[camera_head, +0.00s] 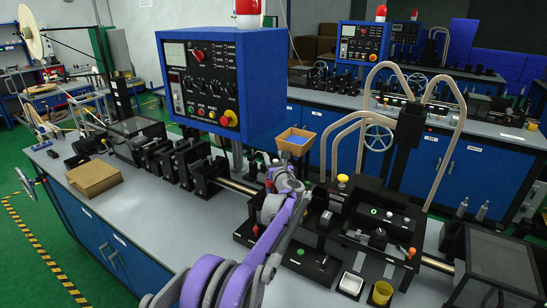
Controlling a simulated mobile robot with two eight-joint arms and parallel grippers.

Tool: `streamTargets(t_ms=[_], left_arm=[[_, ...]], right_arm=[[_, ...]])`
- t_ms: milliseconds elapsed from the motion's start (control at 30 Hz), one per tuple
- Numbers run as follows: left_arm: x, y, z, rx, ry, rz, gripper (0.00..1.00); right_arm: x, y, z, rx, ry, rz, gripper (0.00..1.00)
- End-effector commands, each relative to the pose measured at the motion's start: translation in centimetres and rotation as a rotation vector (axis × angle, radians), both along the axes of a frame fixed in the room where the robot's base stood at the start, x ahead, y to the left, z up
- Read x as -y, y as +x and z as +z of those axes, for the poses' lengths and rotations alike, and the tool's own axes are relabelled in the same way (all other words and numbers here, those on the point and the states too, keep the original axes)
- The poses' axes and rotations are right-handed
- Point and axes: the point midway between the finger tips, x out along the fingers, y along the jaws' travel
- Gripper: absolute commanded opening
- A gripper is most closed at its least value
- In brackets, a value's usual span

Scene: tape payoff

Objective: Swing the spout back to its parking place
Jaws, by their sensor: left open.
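Curved beige tubes rise around a black upright (407,140) on the bench at the right. One tube (458,150) arches over and runs down on the right side of the upright. I cannot tell for sure which of these tubes is the spout. My left gripper (284,176), at the end of my purple and grey arm, is over the bench left of the tubes and apart from them. It is open. Its fingertips are small and partly hidden by my arm. My right gripper is out of view.
A blue control box (222,85) stands behind my left gripper. A small orange-brown tray (296,139) is just beyond it. A cardboard box (94,177) lies left; bare bench (190,225) lies between.

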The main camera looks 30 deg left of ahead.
Motion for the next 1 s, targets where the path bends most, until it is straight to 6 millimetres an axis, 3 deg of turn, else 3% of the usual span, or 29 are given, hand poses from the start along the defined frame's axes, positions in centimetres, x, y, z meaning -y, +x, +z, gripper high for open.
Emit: streamTargets(t_ms=[100, 400, 1000], left_arm=[[0.01, -0.02, -0.03, 0.000, 0.000, 0.000, 0.51], [0.01, -0.03, -0.02, 0.000, 0.000, 0.000, 0.00], [0.02, -0.04, -0.02, 0.000, 0.000, 0.000, 0.00]], right_arm=[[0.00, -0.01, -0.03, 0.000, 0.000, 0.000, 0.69], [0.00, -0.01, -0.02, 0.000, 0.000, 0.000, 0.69], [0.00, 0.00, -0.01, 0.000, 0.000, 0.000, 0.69]])
